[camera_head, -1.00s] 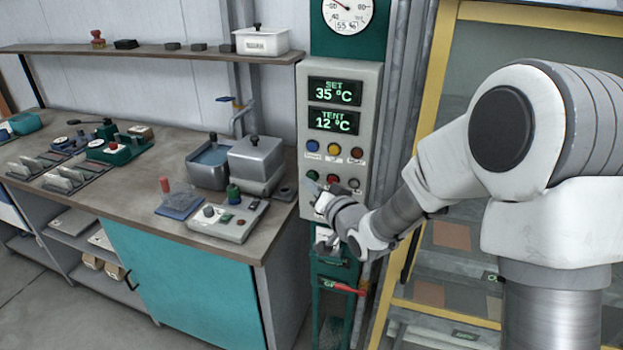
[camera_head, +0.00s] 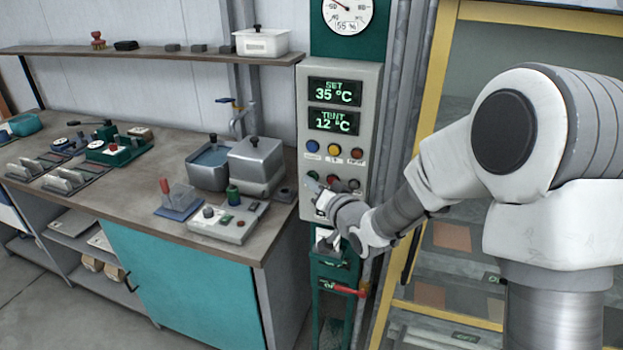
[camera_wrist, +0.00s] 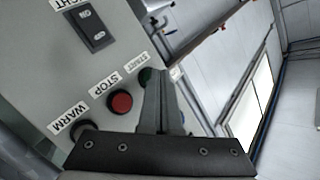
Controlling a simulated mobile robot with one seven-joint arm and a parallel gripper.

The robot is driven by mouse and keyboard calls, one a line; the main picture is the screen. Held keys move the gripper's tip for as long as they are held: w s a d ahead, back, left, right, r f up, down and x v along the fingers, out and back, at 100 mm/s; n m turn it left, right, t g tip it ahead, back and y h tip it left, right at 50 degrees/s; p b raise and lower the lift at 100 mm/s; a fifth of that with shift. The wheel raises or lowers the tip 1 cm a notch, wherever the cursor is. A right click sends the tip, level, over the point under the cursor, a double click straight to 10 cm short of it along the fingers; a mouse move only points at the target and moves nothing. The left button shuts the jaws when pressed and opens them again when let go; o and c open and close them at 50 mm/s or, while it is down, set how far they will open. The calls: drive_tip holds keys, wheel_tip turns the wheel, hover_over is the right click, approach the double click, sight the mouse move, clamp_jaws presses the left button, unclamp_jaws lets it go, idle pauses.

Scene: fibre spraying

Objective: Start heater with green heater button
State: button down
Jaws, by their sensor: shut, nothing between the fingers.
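The grey heater control panel (camera_head: 367,100) stands right of the bench, with displays reading SET 35 °C and TENT 12 °C. In the wrist view the green button (camera_wrist: 146,76) sits by the START label, partly hidden behind my fingers. The red STOP button (camera_wrist: 120,103) is beside it, then a dark button labelled WARM (camera_wrist: 82,128). My gripper (camera_wrist: 160,72) is shut and empty, its fingertips overlapping the green button's edge. I cannot tell whether they touch it. In the head view my gripper (camera_head: 309,183) is at the panel's lower left and largely covers the green button's place.
Blue (camera_head: 312,146), yellow (camera_head: 334,149) and red (camera_head: 356,153) buttons sit above on the panel. A black rocker switch (camera_wrist: 91,28) shows in the wrist view. The bench (camera_head: 130,190) with devices is at left; a yellow-framed cabinet (camera_head: 437,80) is at right.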

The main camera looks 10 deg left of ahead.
drive_tip(key=shift+w, duration=0.15)
idle(0.4)
drive_tip(key=shift+s+b, duration=0.45)
drive_tip(key=shift+s, duration=0.4)
drive_tip(key=shift+s+a+b, duration=0.15)
drive_tip(key=shift+s+b, duration=0.35)
drive_tip(key=shift+s, duration=0.75)
drive_tip(key=shift+s+a+b, duration=0.1)
drive_tip(key=shift+s+b, duration=0.4)
drive_tip(key=shift+s, duration=0.75)
